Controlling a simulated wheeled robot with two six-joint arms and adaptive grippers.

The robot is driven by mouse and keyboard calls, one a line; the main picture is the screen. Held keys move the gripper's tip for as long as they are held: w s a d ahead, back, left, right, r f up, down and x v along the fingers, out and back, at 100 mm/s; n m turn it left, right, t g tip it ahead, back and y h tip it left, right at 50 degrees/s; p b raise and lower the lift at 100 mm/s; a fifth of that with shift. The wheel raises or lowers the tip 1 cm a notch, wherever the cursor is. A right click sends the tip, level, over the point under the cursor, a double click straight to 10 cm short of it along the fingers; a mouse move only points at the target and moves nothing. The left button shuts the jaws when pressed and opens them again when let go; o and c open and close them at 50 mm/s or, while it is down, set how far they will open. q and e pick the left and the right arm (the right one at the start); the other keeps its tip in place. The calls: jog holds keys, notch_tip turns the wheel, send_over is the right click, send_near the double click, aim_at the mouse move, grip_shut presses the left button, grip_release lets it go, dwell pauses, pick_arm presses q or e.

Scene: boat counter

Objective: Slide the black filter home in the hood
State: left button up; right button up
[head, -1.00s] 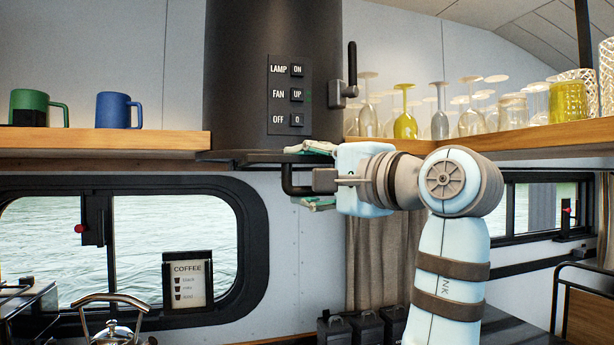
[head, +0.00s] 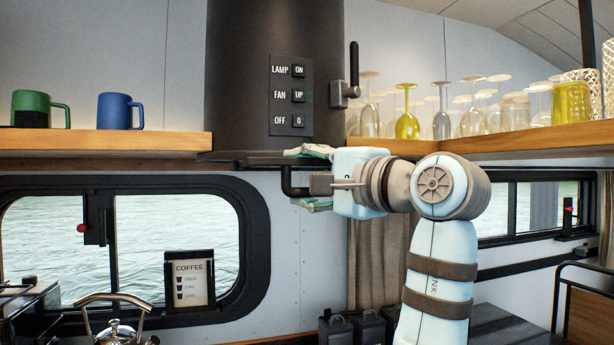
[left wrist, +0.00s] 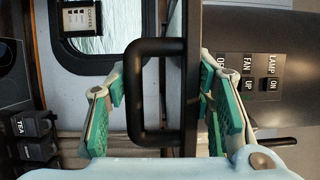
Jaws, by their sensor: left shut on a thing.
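The black filter (head: 245,161) lies flat at the underside of the dark hood (head: 235,70) in the head view. Its front edge shows as a thin dark strip below the hood. A black U-shaped handle (head: 287,182) hangs at its front; the handle also shows large in the left wrist view (left wrist: 138,95). My left gripper (head: 308,178) is shut on the black filter, with one green-padded finger above its edge and one below, by the handle. The fingers also show on both sides in the left wrist view (left wrist: 165,92). The filter's rear is hidden. My right gripper is out of view.
A wooden shelf (head: 100,144) with green and blue mugs is left of the hood. A shelf with several glasses (head: 540,137) is at right, near my arm. A lever (head: 353,75) sticks out from the hood. A kettle (head: 115,330) stands below left.

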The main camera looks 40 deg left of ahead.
pick_arm(q)
jog(key=w+a+p, duration=0.4)
jog(key=a, duration=0.2)
jog(key=shift+w+a, duration=0.3)
jog(key=shift+a, duration=0.1)
dwell(2.2)
jog(key=o, duration=1.5)
jog(key=shift+d, duration=0.1)
